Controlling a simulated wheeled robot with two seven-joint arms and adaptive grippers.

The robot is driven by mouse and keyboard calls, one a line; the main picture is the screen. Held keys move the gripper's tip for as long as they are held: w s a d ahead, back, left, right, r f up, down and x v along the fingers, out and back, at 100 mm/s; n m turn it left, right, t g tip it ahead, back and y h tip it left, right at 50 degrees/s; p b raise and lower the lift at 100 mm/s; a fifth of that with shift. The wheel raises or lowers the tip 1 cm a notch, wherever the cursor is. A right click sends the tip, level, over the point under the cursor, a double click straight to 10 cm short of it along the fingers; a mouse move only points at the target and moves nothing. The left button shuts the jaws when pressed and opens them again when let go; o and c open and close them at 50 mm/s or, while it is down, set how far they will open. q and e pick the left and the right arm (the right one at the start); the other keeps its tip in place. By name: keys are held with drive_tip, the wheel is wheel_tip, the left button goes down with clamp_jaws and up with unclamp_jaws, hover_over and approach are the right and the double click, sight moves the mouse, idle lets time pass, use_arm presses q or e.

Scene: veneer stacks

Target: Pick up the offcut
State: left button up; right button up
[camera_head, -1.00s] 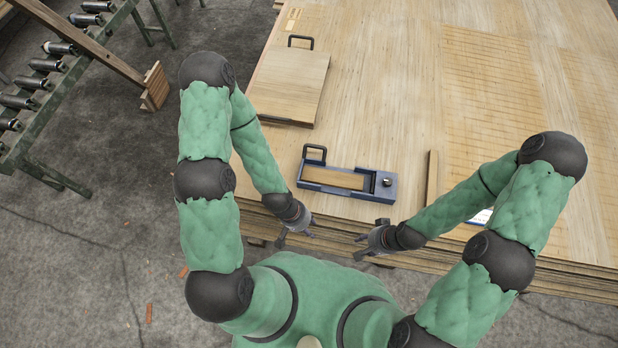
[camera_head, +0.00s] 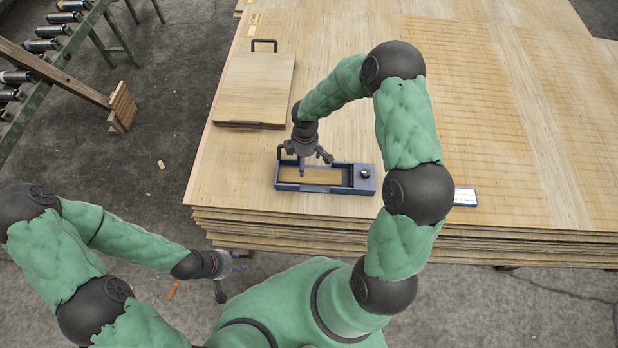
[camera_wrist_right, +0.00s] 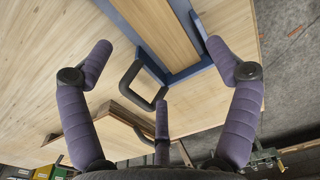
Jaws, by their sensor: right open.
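A blue tray-like frame (camera_head: 362,186) with a black loop handle and a dark knob lies near the front edge of the veneer stack. A flat tan wooden piece (camera_head: 322,176) shows inside it; I cannot tell if this is the offcut. In the right wrist view the wooden piece (camera_wrist_right: 160,28) lies between the blue rims. My right gripper (camera_head: 308,166) is open and empty above the frame's left part, its three fingers spread in the wrist view (camera_wrist_right: 160,62). My left gripper (camera_head: 230,275) is low, off the stack's front edge, its fingers apart and empty.
A square board with a black handle (camera_head: 257,88) lies at the stack's back left. A white-and-blue label (camera_head: 465,197) lies right of my right arm. The veneer stack (camera_head: 520,130) is clear on the right. A roller conveyor (camera_head: 45,52) stands at far left.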

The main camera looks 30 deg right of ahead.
drive_tip(key=d, duration=0.1)
drive_tip(key=b, duration=0.2)
hover_over(308, 172)
drive_tip(key=shift+n, duration=0.3)
wheel_tip(308, 172, down, 5)
drive_tip(key=shift+w+a+r, duration=0.1)
drive_tip(key=shift+w+a, duration=0.05)
drive_tip(key=shift+s+f+b, duration=0.2)
drive_tip(key=shift+f+b, duration=0.75)
drive_tip(key=shift+f, duration=1.75)
drive_tip(key=shift+r, duration=0.1)
drive_tip(key=c, duration=0.9)
